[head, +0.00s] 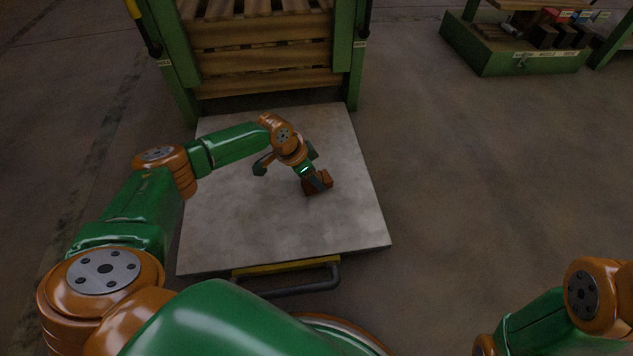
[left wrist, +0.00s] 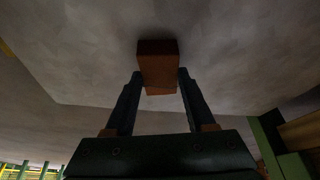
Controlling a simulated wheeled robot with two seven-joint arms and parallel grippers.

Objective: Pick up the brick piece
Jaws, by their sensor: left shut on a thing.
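The brick piece (head: 324,180) is reddish-brown and shows in the head view at the end of my left arm, over the right half of the pale platform. My left gripper (head: 316,183) is shut on it, and the gripper covers part of it. In the left wrist view the brick piece (left wrist: 158,62) sits between the two dark fingers of the left gripper (left wrist: 159,80). I cannot tell whether the brick touches the platform. My right arm shows at the lower right of the head view, but its gripper is out of view.
The pale square platform (head: 230,235) has a dark handle (head: 300,290) at its near edge and is otherwise clear. A green frame with stacked wooden pallets (head: 265,70) stands behind it. A green bench (head: 500,58) with small items stands at the upper right. Bare floor lies between.

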